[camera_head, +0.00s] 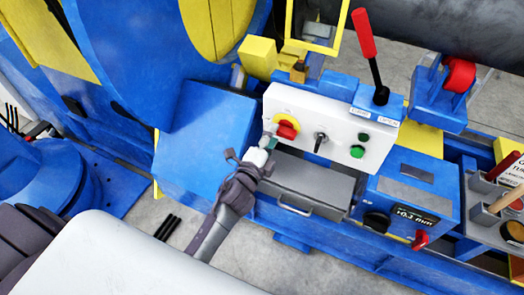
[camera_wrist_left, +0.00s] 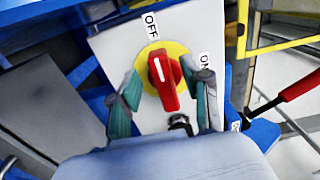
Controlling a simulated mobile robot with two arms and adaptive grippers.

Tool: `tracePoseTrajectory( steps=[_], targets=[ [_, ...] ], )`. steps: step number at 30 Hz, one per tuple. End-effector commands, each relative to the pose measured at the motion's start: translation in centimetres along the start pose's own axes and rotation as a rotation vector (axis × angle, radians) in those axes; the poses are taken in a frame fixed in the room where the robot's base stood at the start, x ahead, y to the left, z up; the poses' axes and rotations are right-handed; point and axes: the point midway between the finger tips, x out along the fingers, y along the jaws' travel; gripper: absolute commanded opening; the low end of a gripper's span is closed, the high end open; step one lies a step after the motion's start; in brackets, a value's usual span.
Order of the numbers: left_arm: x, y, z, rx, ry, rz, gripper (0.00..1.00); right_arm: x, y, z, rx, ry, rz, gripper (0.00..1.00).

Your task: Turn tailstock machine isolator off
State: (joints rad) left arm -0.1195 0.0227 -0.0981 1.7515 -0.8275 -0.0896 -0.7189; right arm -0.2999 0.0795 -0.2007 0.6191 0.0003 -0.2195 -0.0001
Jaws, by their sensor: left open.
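The isolator's red knob (camera_head: 287,130) sits on a yellow disc on the white control panel (camera_head: 337,110). In the left wrist view, the red knob (camera_wrist_left: 164,80) has a white mark at its upper end. That mark points up and slightly left, toward the OFF label (camera_wrist_left: 151,24); the ON label (camera_wrist_left: 204,62) is at the right, partly behind a finger. My left gripper (camera_head: 269,137) is open at the panel. In the wrist view, the left gripper's (camera_wrist_left: 164,88) fingers stand on either side of the knob, with gaps visible. My right gripper is not in view.
A black selector (camera_head: 320,140) and green buttons (camera_head: 357,151) are right of the knob. A red-handled lever (camera_head: 366,38) rises behind the panel. A grey drawer (camera_head: 311,182) lies below, and a blue box with a display (camera_head: 413,216) stands to the right.

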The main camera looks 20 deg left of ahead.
Motion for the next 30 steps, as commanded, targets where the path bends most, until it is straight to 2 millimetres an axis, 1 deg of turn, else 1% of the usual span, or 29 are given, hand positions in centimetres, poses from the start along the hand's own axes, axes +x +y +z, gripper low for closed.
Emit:
tracePoseTrajectory(
  steps=[1,6,9,12,15,18,30],
  targets=[
    [-1.3,0.2,0.0,-0.001,-0.001,0.004,0.48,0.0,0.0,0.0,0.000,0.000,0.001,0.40],
    [-5.0,0.2,0.0,-0.001,-0.001,0.005,0.48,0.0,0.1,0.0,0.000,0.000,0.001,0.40],
    [-6.8,0.1,0.0,-0.001,-0.002,0.003,0.48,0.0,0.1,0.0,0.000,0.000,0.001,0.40],
    [-8.0,0.1,0.0,-0.003,-0.002,0.002,0.48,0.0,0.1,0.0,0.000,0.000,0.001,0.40],
    [-8.8,0.1,0.0,-0.002,-0.001,0.002,0.48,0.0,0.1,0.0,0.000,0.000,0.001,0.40],
    [-9.0,0.0,0.0,-0.002,-0.001,0.001,0.48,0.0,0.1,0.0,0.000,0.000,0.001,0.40],
    [-9.0,0.0,0.0,-0.001,-0.001,0.001,0.48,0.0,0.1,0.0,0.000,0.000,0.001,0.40]
  ],
)
